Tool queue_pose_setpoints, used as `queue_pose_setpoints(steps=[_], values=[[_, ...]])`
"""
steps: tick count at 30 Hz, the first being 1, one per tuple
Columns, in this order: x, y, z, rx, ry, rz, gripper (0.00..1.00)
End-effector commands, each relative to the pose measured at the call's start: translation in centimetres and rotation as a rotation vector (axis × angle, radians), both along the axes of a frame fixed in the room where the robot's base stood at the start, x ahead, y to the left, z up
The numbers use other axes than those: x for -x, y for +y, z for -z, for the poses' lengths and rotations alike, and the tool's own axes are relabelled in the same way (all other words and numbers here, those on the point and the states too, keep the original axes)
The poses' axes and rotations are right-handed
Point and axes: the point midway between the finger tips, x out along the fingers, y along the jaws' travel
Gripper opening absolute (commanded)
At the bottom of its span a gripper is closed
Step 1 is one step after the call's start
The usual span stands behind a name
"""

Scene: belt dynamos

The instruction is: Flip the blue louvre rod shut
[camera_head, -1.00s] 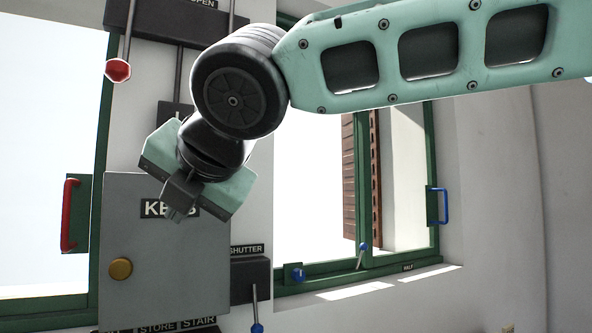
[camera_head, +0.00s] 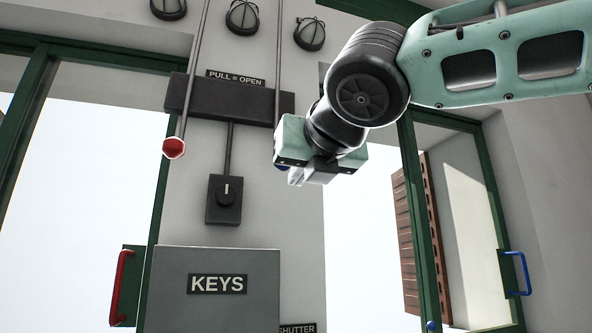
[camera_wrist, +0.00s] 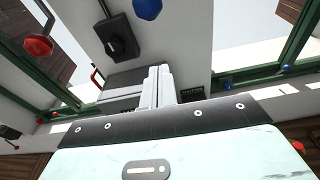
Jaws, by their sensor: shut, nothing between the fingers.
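The blue louvre rod (camera_head: 278,60) hangs on the right side of the dark "PULL = OPEN" bracket (camera_head: 230,100). Its lower end is mostly hidden behind my gripper (camera_head: 308,180) in the head view, with only a bit of blue showing there. Its blue knob (camera_wrist: 147,9) shows at the top edge of the wrist view, beyond the fingertips and apart from them in the picture. My gripper (camera_wrist: 157,72) is shut and empty. I cannot tell whether it touches the knob. The red-knobbed rod (camera_head: 173,148) hangs to the left.
A black rotary switch (camera_head: 224,198) sits below the bracket. The grey KEYS box (camera_head: 215,290) is under it. Open windows flank the wall, with a red handle (camera_head: 121,287) left and a blue handle (camera_head: 517,273) right. Round lamps (camera_head: 242,15) are above.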

Motion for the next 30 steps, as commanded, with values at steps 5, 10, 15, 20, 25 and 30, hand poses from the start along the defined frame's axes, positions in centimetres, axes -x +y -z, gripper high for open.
queue_pose_setpoints(steps=[5,10,15,20,25,30], values=[[-3.2,1.0,0.4,0.003,0.003,0.002,0.00],[-6.6,2.0,0.9,0.003,0.003,0.002,0.00],[-8.2,2.5,-0.5,-0.002,-0.002,-0.002,0.00],[-7.8,2.3,-2.1,0.000,0.000,-0.002,0.00],[-7.7,2.2,-2.7,0.000,0.001,-0.001,0.00],[-7.7,2.2,-2.6,0.000,0.001,-0.001,0.00]])
